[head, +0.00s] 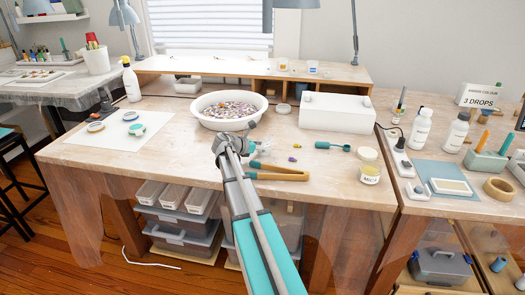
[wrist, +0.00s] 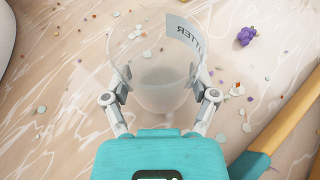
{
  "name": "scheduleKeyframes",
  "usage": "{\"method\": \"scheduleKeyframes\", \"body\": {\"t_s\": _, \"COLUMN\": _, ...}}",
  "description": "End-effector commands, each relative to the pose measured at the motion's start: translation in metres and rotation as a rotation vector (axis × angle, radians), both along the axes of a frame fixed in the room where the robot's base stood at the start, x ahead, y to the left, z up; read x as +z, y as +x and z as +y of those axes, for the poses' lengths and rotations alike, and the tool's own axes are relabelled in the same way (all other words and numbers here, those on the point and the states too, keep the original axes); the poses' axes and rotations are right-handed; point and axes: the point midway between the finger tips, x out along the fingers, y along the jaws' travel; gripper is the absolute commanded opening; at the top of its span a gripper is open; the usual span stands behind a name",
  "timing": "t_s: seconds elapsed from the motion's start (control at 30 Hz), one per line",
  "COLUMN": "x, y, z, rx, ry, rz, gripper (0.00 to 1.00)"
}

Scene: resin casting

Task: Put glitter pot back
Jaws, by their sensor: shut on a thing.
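The glitter pot (wrist: 160,72) is a clear, cup-like pot with a white label on which "TTER" can be read. It sits between the two fingers of my gripper (wrist: 161,88) in the wrist view, and the fingers are shut on its sides. Pale contents show at its bottom. In the head view my gripper (head: 240,148) is over the front middle of the workbench, just in front of the white bowl; the pot is mostly hidden there. Whether the pot touches the bench is hard to tell.
The white bowl (head: 229,121) holds colourful bits. Wooden tongs (head: 280,174) lie right of my arm; a teal spoon (head: 335,146), a mica jar (head: 370,174) and a white box (head: 337,113) are further right. Flakes and a purple cluster (wrist: 246,36) lie on the bench. A raised shelf (head: 250,70) stands behind.

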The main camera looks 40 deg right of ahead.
Motion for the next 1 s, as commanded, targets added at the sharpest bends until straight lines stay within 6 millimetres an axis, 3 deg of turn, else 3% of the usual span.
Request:
{"method": "scheduleKeyframes", "body": {"t_s": 0.43, "x": -0.0038, "y": 0.0001, "z": 0.0002, "rx": 0.000, "ry": 0.000, "rz": 0.000, "gripper": 0.28}}
{"method": "scheduleKeyframes", "body": {"t_s": 0.47, "x": -0.0030, "y": 0.0001, "z": 0.0001, "rx": 0.000, "ry": 0.000, "rz": 0.000, "gripper": 0.79}}
{"method": "scheduleKeyframes", "body": {"t_s": 0.57, "x": -0.0026, "y": 0.0001, "z": 0.0001, "rx": 0.000, "ry": 0.000, "rz": 0.000, "gripper": 0.98}}
{"method": "scheduleKeyframes", "body": {"t_s": 1.0, "x": -0.0022, "y": 0.0000, "z": 0.0000, "rx": 0.000, "ry": 0.000, "rz": 0.000, "gripper": 1.00}}
